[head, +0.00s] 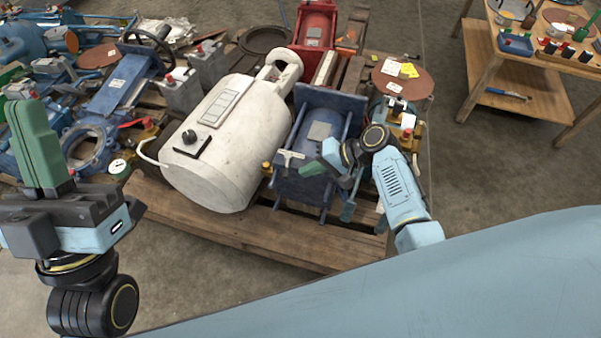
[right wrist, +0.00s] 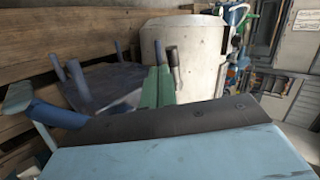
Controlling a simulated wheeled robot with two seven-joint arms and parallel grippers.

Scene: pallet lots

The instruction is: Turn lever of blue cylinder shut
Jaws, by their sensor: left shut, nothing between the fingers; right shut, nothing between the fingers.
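The blue cylinder (head: 302,188) stands in a blue frame of plates and rods near the front edge of the wooden pallet (head: 230,230). A pale T-shaped handle (head: 289,156) shows at its left side; I cannot tell for sure that it is the lever. My right gripper (head: 318,163) is shut and empty, its green fingers close over the cylinder's front, right of the handle. In the right wrist view, the green fingers (right wrist: 158,88) are together beside a dark upright stub; touching is unclear. My left gripper (head: 36,140) is shut and empty, raised at the far left.
A white tank (head: 215,150) lies immediately left of the blue cylinder. A brown disc with tags (head: 402,78) and small yellow parts are to its right. Several valves and machines crowd the left pallets. A wooden table (head: 500,70) stands far right; the floor between is clear.

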